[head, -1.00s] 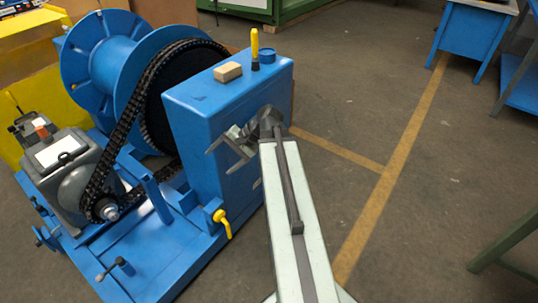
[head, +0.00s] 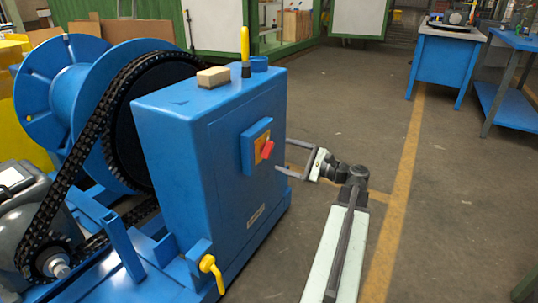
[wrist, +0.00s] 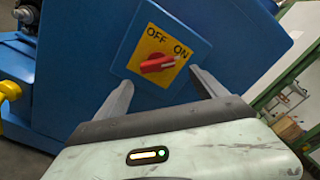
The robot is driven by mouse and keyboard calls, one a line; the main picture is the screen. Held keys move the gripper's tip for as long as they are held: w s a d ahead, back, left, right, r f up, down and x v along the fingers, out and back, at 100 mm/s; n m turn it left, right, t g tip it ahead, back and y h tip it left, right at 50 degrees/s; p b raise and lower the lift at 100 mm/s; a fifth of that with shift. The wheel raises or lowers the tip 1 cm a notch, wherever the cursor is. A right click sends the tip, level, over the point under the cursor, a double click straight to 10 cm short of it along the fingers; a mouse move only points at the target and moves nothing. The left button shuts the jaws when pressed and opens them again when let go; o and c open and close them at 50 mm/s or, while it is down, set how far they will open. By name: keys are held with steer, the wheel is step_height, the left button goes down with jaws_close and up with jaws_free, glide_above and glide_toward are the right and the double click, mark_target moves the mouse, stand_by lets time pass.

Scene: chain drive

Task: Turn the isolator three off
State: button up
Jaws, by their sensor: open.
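The isolator is a red rotary handle (head: 267,150) on a yellow plate in a blue box, on the side of the blue cabinet (head: 175,170). In the wrist view the red handle (wrist: 157,64) sits below the printed words OFF and ON, its right end pointing toward ON. No number shows on it. My gripper (head: 291,158) is open and empty to the right of the isolator, in front of the panel. In the wrist view its two fingers (wrist: 160,85) stand apart, one on each side below the handle, not visibly touching it.
A yellow lever (head: 211,270) juts out at the cabinet's lower left. A yellow-handled tool (head: 245,45) and a wooden block (head: 213,77) are on the cabinet top. The chain and blue drum (head: 80,90) are left. Open floor lies right.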

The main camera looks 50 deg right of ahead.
mark_target(268, 150)
steer(key=x, duration=0.6)
steer(key=shift+a, duration=0.15)
steer(key=c, duration=1.2)
steer(key=shift+c, duration=0.8)
steer(key=shift+s+r+n+p, duration=0.1)
steer(key=shift+r+n+p, duration=0.1)
steer(key=shift+n, duration=4.3)
steer(key=shift+r+n+p, duration=0.15)
steer(key=shift+n+p, duration=0.05)
steer(key=shift+n, duration=4.3)
